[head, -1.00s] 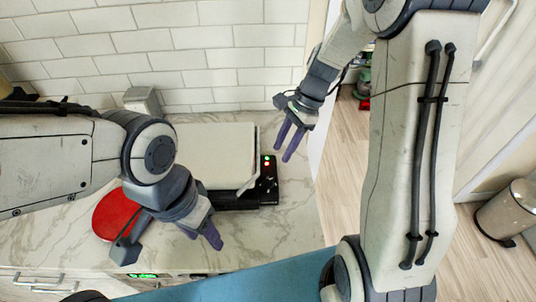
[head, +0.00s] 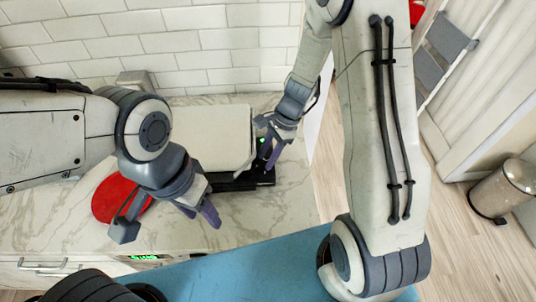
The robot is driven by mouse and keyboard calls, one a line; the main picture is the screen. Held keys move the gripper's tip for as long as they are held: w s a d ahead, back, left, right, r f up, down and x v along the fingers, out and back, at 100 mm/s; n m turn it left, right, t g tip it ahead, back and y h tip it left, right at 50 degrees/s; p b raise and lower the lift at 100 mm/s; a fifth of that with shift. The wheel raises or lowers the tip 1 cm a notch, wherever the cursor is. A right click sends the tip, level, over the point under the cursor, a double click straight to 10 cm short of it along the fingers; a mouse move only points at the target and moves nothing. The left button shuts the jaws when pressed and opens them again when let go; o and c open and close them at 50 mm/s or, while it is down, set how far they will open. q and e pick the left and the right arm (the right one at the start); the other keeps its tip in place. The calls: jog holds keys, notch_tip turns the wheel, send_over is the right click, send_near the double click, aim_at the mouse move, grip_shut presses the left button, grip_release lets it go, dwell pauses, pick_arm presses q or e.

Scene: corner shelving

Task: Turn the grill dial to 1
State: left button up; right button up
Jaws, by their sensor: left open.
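The grill (head: 205,132) sits on the marble counter, with a pale lid and a black base (head: 235,184). A green light (head: 262,140) shows at its right end. My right gripper (head: 269,156) is at that end, pointing down, with its purple fingers over the black strip. They hide part of the strip, and I cannot make out the dial or whether they touch it. I cannot tell how far those fingers are apart. My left gripper (head: 200,212) is open and empty above the counter in front of the grill.
A red round object (head: 112,200) lies on the counter at the left, partly behind my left gripper. A green display (head: 143,257) is on the counter front. A white tiled wall stands behind. A metal bin (head: 500,190) stands on the floor at the right.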

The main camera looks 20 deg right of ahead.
grip_shut()
jog(key=m+b, duration=0.1)
jog(key=m, duration=0.1)
jog(key=m+t, duration=0.1)
jog(key=shift+s+f+m+b, duration=0.15)
jog(key=shift+m+b, duration=0.2)
jog(key=shift+m, duration=0.05)
jog(key=shift+m+t, duration=0.5)
jog(key=shift+m, duration=0.1)
jog(key=shift+o, duration=0.3)
grip_release()
jog(key=shift+r, duration=0.2)
jog(key=w+p+v, duration=0.1)
jog(key=v, duration=0.9)
jog(key=shift+s+d+r, duration=0.15)
jog(key=shift+s, duration=0.35)
